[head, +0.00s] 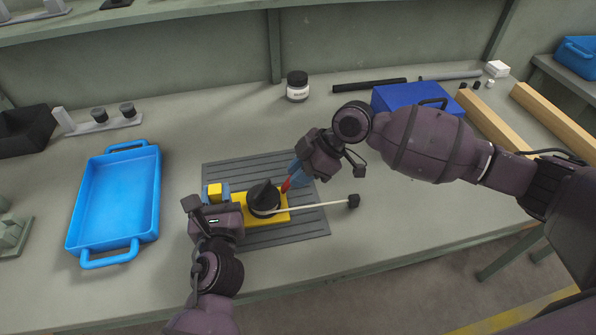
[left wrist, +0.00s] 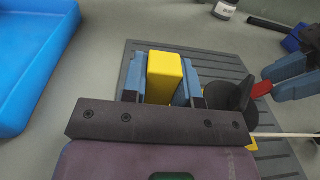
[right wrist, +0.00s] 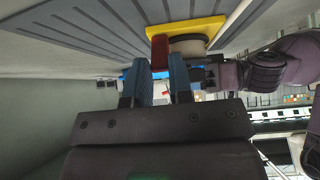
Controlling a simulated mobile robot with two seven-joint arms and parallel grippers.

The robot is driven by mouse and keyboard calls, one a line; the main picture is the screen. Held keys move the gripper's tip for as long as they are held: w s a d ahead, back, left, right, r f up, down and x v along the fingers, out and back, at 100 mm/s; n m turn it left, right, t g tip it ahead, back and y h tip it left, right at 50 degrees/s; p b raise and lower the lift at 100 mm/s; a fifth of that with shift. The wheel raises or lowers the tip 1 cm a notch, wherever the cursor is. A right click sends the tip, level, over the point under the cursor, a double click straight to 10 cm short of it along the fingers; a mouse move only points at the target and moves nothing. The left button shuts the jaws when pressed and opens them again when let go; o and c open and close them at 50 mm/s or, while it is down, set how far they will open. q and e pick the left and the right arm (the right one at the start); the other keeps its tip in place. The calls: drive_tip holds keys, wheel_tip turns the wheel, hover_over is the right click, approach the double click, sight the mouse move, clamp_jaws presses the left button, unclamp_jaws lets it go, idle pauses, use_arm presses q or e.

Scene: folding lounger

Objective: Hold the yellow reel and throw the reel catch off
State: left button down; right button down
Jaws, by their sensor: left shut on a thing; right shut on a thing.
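The yellow reel (head: 281,214) lies on a grey ribbed mat (head: 305,227), with a black pointed drum on it. My left gripper (head: 216,191) is shut on the reel's raised yellow block, which stands between its blue fingers in the left wrist view (left wrist: 165,77). The red reel catch (head: 286,186) is beside the drum and also shows in the right wrist view (right wrist: 159,52). My right gripper (head: 291,180) is shut on the catch at its fingertips. A pale cord (head: 315,206) runs right from the drum to a small black end piece (head: 353,201).
A blue tray (head: 115,205) stands left of the mat. A lidded jar (head: 297,88) and a dark blue box (head: 400,98) stand behind. Black rods (head: 370,85) and wooden bars (head: 490,120) lie at the back right.

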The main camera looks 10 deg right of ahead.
use_arm(q)
drive_tip(key=shift+f, duration=0.45)
use_arm(e)
drive_tip(key=shift+s+a, duration=0.1)
drive_tip(key=c, duration=1)
unclamp_jaws()
drive_tip(key=shift+f, duration=0.1)
drive_tip(key=v, duration=1.2)
use_arm(q)
drive_tip(key=c, duration=0.8)
unclamp_jaws()
drive_tip(key=shift+r, duration=0.25)
